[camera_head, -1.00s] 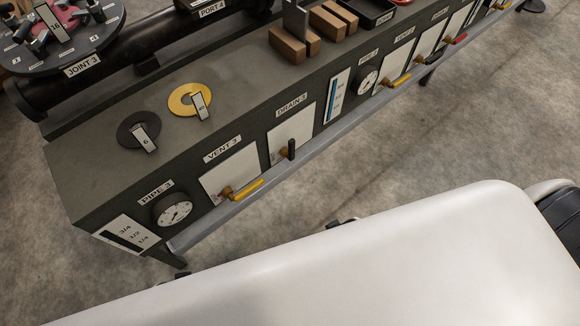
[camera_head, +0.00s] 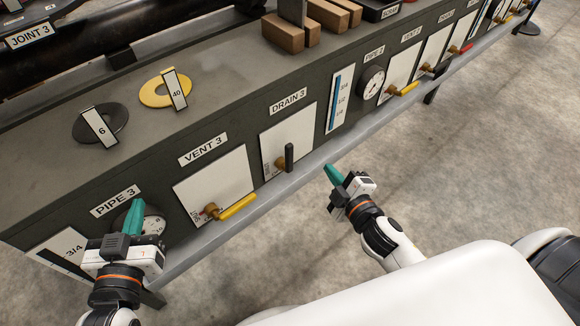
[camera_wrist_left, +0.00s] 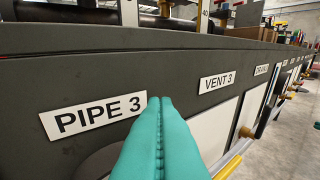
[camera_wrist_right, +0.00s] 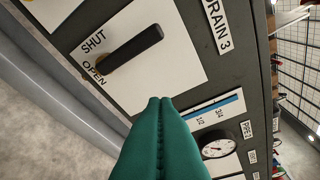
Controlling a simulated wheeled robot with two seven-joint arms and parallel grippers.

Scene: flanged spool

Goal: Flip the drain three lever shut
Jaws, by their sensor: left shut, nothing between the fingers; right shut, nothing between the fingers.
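The drain three lever (camera_head: 289,157) has a black handle on a brass pivot, on a white plate under the DRAIN 3 label (camera_head: 288,101). In the head view its handle stands about upright. The right wrist view shows the black handle (camera_wrist_right: 135,47) whole, its pivot end near the word OPEN; SHUT is printed further along the plate. My right gripper (camera_head: 329,170) is shut and empty, to the right of the lever and apart from it. My left gripper (camera_head: 136,207) is shut and empty in front of the PIPE 3 gauge, partly covering it.
The yellow VENT 3 lever (camera_head: 236,207) sticks out between my left gripper and the drain lever. A grey rail (camera_head: 290,185) runs along the cabinet's lower front. Discs marked 6 (camera_head: 100,124) and 40 (camera_head: 168,88) lie on top.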

